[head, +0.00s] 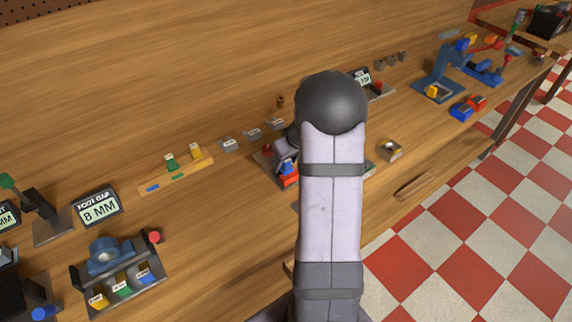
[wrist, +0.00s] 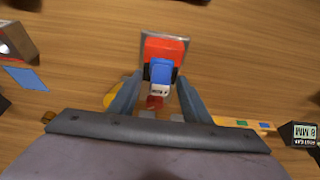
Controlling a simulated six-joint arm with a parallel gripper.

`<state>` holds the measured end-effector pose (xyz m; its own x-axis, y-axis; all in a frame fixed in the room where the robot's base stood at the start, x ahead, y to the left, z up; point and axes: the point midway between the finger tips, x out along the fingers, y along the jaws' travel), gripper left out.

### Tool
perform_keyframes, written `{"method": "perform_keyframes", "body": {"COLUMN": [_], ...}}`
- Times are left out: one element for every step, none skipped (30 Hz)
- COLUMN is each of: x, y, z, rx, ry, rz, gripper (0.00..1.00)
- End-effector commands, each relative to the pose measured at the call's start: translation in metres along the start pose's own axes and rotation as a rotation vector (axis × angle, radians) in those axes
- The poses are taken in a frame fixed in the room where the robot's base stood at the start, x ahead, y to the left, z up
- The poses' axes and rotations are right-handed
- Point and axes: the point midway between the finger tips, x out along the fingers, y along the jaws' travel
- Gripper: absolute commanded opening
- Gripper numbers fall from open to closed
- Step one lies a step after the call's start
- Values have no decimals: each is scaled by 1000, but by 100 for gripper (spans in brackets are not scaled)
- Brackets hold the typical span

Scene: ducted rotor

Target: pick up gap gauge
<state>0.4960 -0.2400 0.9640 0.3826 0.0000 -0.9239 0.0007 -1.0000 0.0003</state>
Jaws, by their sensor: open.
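No part is clearly labelled as the gap gauge, so I cannot tell which one it is. Contact cannot be told.
A display reading "FOOT GAP 8 MM" (head: 98,207) stands at left, above a tray (head: 155,272) with yellow, green and blue pieces. A blue stand (head: 437,80) is at the far right.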

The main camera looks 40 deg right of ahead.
Motion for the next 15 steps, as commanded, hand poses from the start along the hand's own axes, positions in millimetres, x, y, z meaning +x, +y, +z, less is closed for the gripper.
{"method": "perform_keyframes", "body": {"x": [0, 0, 0, 0, 0, 0, 0, 0, 0, 0, 0, 0, 0, 0, 0], "y": [0, 0, 0, 0, 0, 0, 0, 0, 0, 0, 0, 0, 0, 0, 0], "z": [0, 0, 0, 0, 0, 0, 0, 0, 0, 0, 0, 0, 0, 0, 0], "rx": [0, 0, 0, 0, 0, 0, 0, 0, 0, 0, 0, 0, 0, 0, 0], "ry": [0, 0, 0, 0, 0, 0, 0, 0, 0, 0, 0, 0, 0, 0, 0], "rz": [0, 0, 0, 0, 0, 0, 0, 0, 0, 0, 0, 0, 0, 0, 0], "gripper": [44, 44, 41, 34, 27, 17, 10, 3, 0, 0, 0, 0, 0, 0, 0]}}
